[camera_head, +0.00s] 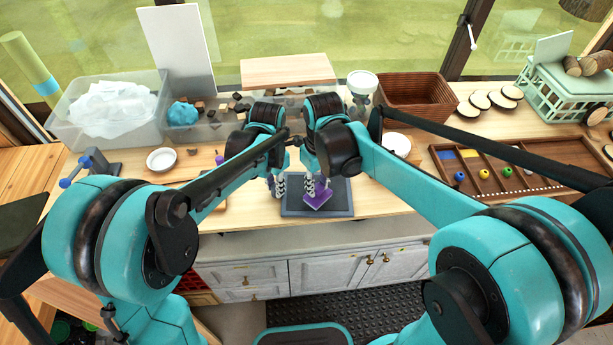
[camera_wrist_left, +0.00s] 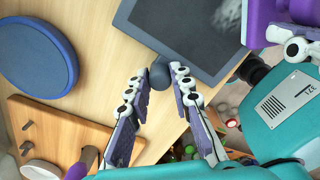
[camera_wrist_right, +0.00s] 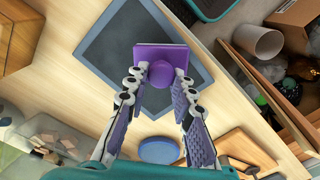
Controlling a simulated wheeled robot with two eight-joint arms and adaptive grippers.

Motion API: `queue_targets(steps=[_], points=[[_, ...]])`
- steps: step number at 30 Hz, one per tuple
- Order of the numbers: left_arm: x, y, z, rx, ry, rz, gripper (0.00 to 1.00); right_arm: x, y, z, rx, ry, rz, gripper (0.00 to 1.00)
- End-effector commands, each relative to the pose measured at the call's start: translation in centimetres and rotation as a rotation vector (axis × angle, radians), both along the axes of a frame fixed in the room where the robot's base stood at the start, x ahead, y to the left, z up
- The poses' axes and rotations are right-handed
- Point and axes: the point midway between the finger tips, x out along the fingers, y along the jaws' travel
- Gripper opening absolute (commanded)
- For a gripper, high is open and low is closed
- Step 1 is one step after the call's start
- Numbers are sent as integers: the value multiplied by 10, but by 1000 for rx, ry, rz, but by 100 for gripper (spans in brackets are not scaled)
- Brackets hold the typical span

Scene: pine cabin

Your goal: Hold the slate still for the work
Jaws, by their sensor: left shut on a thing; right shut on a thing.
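The slate (camera_head: 342,208) is a dark board with a grey frame, lying flat on the wooden counter in front of me. Its corner knob, a dark grey ball (camera_wrist_left: 160,76), sits between the fingertips of my left gripper (camera_head: 277,188), which is shut on it. A pale smudge shows on the slate in the left wrist view (camera_wrist_left: 180,25). My right gripper (camera_head: 317,186) is shut on the round knob of a purple block (camera_wrist_right: 160,52). The block is over the slate; whether it touches the surface I cannot tell. The arms hide part of the slate's far side in the head view.
A clear bin (camera_head: 150,128) and a white bowl (camera_head: 161,159) are at the left. A brown basket (camera_head: 420,95) and a wooden tray with coloured pieces (camera_head: 515,170) are at the right. A blue disc (camera_wrist_left: 35,57) lies near the slate. The counter's front edge is close.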

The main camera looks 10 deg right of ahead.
Motion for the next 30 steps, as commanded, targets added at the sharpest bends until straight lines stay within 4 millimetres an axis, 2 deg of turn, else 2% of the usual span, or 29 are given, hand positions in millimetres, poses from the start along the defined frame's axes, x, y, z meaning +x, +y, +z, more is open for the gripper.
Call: queue_targets(steps=[5,15,25,30], points=[[0,0,0,0,0,0,0,0,0,-25,0,0,0,0],[0,0,0,0,0,0,0,-3,-32,-24,0,0,-3,0],[0,0,0,0,0,0,0,1,2,-26,0,0,2,0],[0,0,0,0,0,0,0,0,0,2,0,0,0,0]])
